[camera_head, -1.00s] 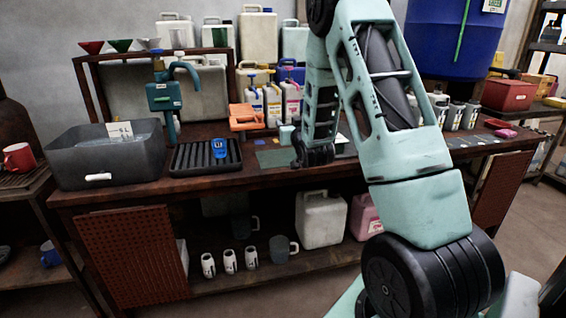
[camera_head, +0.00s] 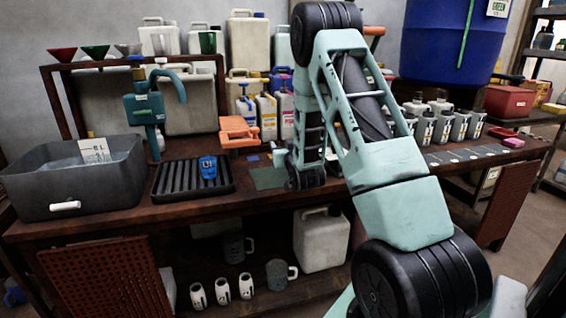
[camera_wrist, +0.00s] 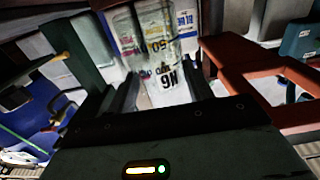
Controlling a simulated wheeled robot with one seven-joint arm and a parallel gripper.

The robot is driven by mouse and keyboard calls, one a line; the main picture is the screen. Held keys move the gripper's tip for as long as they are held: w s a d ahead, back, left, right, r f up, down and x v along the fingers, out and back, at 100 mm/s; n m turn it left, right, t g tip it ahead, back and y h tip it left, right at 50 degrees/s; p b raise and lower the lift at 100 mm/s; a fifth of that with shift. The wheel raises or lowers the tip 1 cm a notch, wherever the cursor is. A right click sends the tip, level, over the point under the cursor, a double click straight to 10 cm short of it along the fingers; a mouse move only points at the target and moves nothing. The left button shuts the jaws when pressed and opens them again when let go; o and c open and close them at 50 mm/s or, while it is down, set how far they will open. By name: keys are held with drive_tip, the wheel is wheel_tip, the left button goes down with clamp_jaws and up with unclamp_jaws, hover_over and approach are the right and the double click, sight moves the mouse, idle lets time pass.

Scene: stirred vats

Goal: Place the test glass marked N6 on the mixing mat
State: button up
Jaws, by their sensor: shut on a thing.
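The test glass marked N6 (camera_wrist: 155,50) is clear and shows in the wrist view. Its dark N6 marking appears upside down there. My gripper (camera_wrist: 160,88) is shut on it, with a dark finger on each side. In the head view my arm hides the gripper and glass. The mixing mat seems to be the flat dark green mat (camera_head: 268,179) on the bench, partly hidden behind my wrist. Whether the glass is over the mat I cannot tell.
A black ribbed tray (camera_head: 180,190) with a blue device (camera_head: 208,167) lies left of the mat. An orange object (camera_head: 238,132) and several jugs stand behind. A grey basin (camera_head: 60,185) is far left.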

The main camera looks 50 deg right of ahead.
drive_tip(key=shift+f, duration=2.1)
drive_tip(key=shift+b, duration=0.3)
drive_tip(key=shift+f, duration=0.25)
drive_tip(key=o, duration=1.3)
drive_tip(key=shift+r, duration=0.1)
